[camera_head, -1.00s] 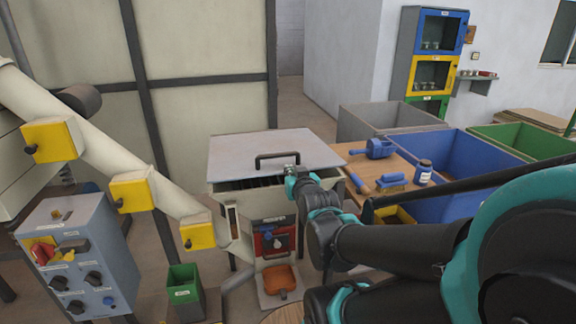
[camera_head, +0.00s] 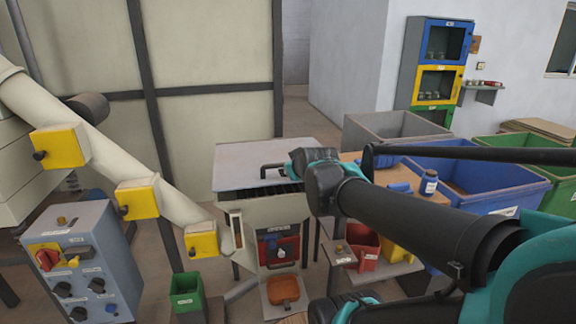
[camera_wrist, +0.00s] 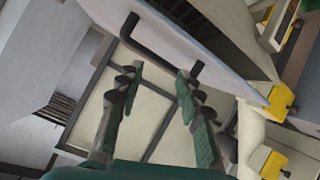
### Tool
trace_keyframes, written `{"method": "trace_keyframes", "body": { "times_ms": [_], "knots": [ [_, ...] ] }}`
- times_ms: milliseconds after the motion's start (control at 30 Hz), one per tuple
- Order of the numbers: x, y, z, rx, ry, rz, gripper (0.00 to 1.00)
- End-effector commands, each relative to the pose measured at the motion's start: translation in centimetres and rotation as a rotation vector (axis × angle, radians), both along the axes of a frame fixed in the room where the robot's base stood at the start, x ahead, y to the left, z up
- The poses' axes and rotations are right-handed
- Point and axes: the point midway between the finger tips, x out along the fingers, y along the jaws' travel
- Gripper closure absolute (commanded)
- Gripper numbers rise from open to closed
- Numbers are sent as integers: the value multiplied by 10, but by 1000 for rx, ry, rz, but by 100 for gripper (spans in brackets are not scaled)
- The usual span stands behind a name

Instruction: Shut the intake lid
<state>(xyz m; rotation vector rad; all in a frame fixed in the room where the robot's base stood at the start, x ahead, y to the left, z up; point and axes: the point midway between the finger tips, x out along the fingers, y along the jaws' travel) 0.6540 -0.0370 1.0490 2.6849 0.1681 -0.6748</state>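The intake lid (camera_head: 240,165) is a pale grey flat panel with a black bar handle (camera_head: 270,168) on top of the cream sack filler (camera_head: 265,212). A dark slatted opening (camera_head: 260,191) shows under its near edge, so the lid stands raised. My arm hides its right part. In the wrist view the lid (camera_wrist: 215,55) and its handle (camera_wrist: 160,58) lie just ahead of my gripper (camera_wrist: 157,80). The two fingers are spread, with nothing clearly between them. The handle's lower end is close to the right fingertip; I cannot tell whether they touch.
A cream chute with yellow boxes (camera_head: 138,198) slopes down at the left, beside a grey control box (camera_head: 72,262). A wooden side table (camera_head: 352,158) with a bottle (camera_head: 428,182) is at the right, behind my arm. Blue (camera_head: 470,205) and grey (camera_head: 380,127) bins stand beyond.

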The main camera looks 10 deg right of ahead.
Motion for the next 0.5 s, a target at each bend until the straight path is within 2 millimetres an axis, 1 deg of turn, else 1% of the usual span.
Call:
{"method": "trace_keyframes", "body": {
  "times_ms": [33,100,200,333,400,500],
  "knots": [
    [19,1,15,-78,75,51,64],
    [36,2,31,-190,180,135,64],
    [55,3,55,-334,329,275,64],
    [70,2,88,-494,514,485,64],
    [74,2,105,-563,601,605,64],
    [75,1,129,-633,705,766,64]
  ]
}}
